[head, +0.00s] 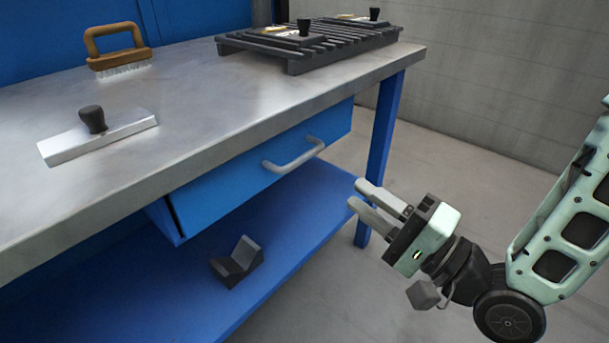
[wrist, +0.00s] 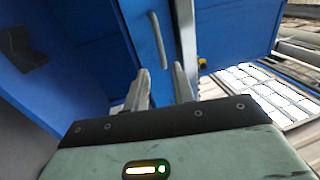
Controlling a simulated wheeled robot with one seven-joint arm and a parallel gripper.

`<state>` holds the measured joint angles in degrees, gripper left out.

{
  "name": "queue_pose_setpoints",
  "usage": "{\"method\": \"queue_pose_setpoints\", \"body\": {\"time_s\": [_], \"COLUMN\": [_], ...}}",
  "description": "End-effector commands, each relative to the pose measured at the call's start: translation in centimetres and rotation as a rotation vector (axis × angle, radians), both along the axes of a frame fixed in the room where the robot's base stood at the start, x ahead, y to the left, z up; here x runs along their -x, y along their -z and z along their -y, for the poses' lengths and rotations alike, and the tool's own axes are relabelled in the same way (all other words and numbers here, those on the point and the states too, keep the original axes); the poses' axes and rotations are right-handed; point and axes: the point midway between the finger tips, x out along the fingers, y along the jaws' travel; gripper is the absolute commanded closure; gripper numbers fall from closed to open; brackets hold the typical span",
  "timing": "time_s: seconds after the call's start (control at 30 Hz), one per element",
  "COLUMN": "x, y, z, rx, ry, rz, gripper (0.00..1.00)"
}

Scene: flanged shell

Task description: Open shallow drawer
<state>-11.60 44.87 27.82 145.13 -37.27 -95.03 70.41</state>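The shallow blue drawer (head: 240,178) hangs under the grey metal bench top and looks shut or nearly so. Its curved grey handle (head: 294,155) is on the front face, toward the right. My gripper (head: 357,196) is to the right of the handle and lower in the head view, apart from it, with its two fingers spread and nothing between them. In the wrist view the drawer front (wrist: 140,30) and the handle (wrist: 160,40) show beyond the open fingers (wrist: 160,84).
The bench top (head: 200,110) overhangs the drawer. A blue leg (head: 385,150) stands behind my gripper. A dark angled block (head: 237,260) sits on the lower blue shelf (head: 290,225). A brush (head: 117,50), a black-knobbed metal plate (head: 98,137) and a slatted rack (head: 310,45) are on top.

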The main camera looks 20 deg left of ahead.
Motion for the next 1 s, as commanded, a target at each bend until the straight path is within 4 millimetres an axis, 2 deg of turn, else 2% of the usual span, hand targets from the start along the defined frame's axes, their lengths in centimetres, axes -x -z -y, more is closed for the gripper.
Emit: {"method": "queue_pose_setpoints", "body": {"time_s": [0.03,0.17,0.3,0.5,0.7,1.0], "x": [0.0,0.1,-0.9,-2.5,-3.7,-4.3], "y": [0.6,0.5,-0.7,-1.4,-2.0,-2.4], "z": [-0.2,-0.5,-3.2,-6.9,-9.7,-11.1], "rx": [-0.001,-0.001,-0.003,-0.001,-0.001,0.0], "ry": [0.0,0.002,-0.001,0.0,0.001,0.003], "rz": [0.005,0.003,0.003,0.002,0.0,-0.003], "gripper": [0.74,0.74,0.74,0.74,0.74,0.74]}}
